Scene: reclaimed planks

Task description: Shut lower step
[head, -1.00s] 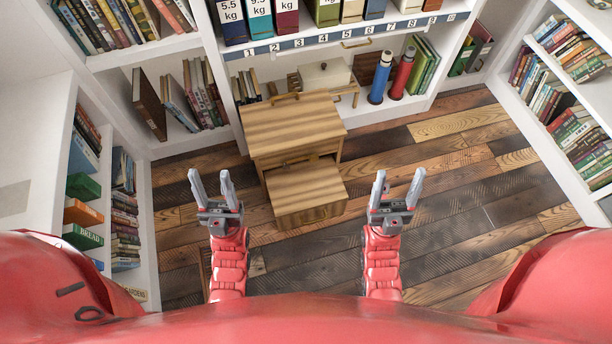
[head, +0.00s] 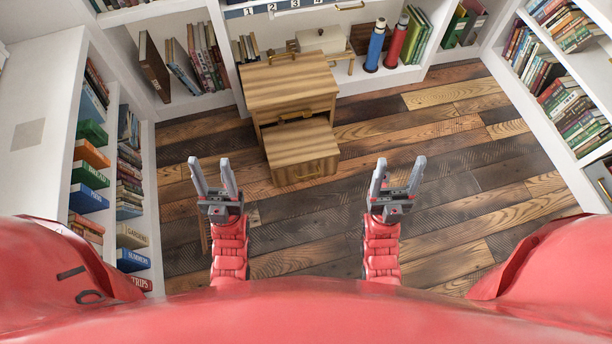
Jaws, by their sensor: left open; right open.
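The wooden step cabinet (head: 290,83) stands against the shelves, a little left of the picture's middle. Its lower step (head: 300,145) is pulled out toward me, with a brass handle on its front face. A dark gap shows between the step and the cabinet body. My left gripper (head: 212,172) is open and empty, in front and to the left of the step. My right gripper (head: 397,170) is open and empty, to the right of the step. Neither gripper appears to touch the step.
Bookshelves line the left (head: 110,190), back and right (head: 570,85). A blue bottle (head: 375,46) and a red bottle (head: 397,42) stand on the low back shelf beside green books. The plank floor (head: 450,150) is clear in front and to the right.

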